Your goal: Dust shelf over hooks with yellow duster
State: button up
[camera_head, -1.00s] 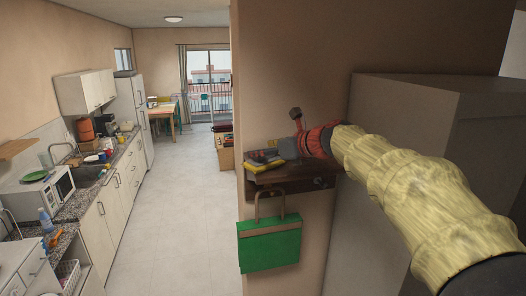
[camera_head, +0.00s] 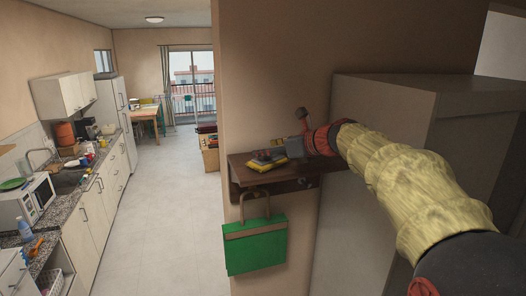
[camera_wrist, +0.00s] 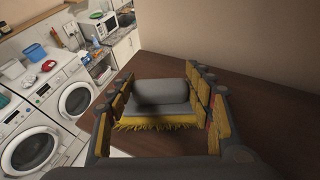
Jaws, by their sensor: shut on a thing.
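The brown wooden shelf (camera_head: 240,178) is fixed to the wall, with a hook rail under it. My gripper (camera_head: 278,152) is at the shelf, reaching in from the right. It is shut on the yellow duster (camera_head: 293,165), which has a grey back and yellow bristles. In the wrist view the duster (camera_wrist: 158,120) sits between the fingers of my gripper (camera_wrist: 165,95), with its bristles down at the brown shelf top (camera_wrist: 240,105). Whether the bristles touch the wood is hard to tell. A green bag (camera_head: 255,245) hangs from a hook below the shelf.
A tall grey cabinet (camera_head: 385,120) stands right of the shelf, close to my arm. A kitchen counter with a microwave (camera_head: 27,197) runs along the left. The floor (camera_head: 165,215) between is clear. Washing machines (camera_wrist: 80,98) show in the wrist view.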

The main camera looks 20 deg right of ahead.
jog(key=shift+d, duration=3.65)
jog(key=shift+a+f, duration=0.15)
jog(key=shift+a, duration=3.55)
jog(key=shift+a, duration=3.6)
jog(key=shift+r, duration=0.25)
jog(key=shift+r, duration=2.95)
notch_tip(320, 180, up, 3)
